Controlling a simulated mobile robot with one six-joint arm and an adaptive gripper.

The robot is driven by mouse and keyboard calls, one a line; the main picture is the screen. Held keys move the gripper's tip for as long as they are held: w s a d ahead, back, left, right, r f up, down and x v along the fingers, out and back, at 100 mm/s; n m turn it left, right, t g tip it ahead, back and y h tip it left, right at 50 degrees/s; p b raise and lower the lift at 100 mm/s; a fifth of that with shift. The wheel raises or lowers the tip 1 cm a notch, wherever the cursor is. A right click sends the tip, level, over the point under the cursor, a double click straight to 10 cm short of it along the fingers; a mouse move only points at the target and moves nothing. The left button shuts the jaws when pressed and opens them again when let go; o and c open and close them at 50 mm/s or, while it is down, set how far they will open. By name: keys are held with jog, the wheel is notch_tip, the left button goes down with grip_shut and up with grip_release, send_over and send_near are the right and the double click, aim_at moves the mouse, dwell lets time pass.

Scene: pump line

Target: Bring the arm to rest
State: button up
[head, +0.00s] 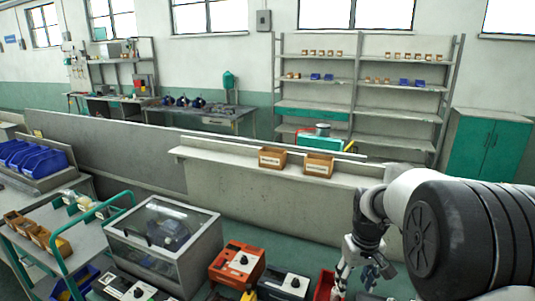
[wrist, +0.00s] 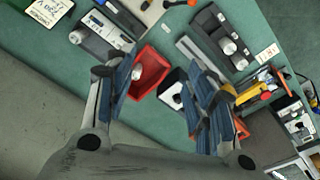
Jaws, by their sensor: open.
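My arm comes in from the right side of the head view, and my gripper (head: 358,278) hangs down near the bottom edge. In the wrist view my gripper (wrist: 160,65) has its two blue-padded fingers spread wide apart, with nothing held between them. Beyond the fingers a red bin (wrist: 149,72) shows on a green surface, partly covered by the left finger. I cannot tell whether the fingers touch anything.
In the head view an orange-red unit (head: 237,263), a dark box (head: 283,285) and a clear-lidded case (head: 163,240) stand close left of my gripper. A low wall ledge (head: 225,160) carries two brown bins (head: 272,158). A green-railed cart (head: 95,230) is at left.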

jog(key=s+a+r+t+b, duration=0.1)
jog(key=s+a+r, duration=0.3)
jog(key=s+r, duration=0.35)
jog(key=s+a+t+b, duration=0.1)
jog(key=s+a, duration=0.1)
jog(key=s, duration=0.8)
jog(key=s+a+r+m+t+b, duration=0.1)
jog(key=s+a, duration=0.1)
jog(key=s, duration=0.9)
jog(key=shift+a+r+t, duration=0.25)
jog(key=shift+t, duration=0.05)
jog(key=shift+s, duration=0.1)
jog(key=shift+c, duration=0.5)
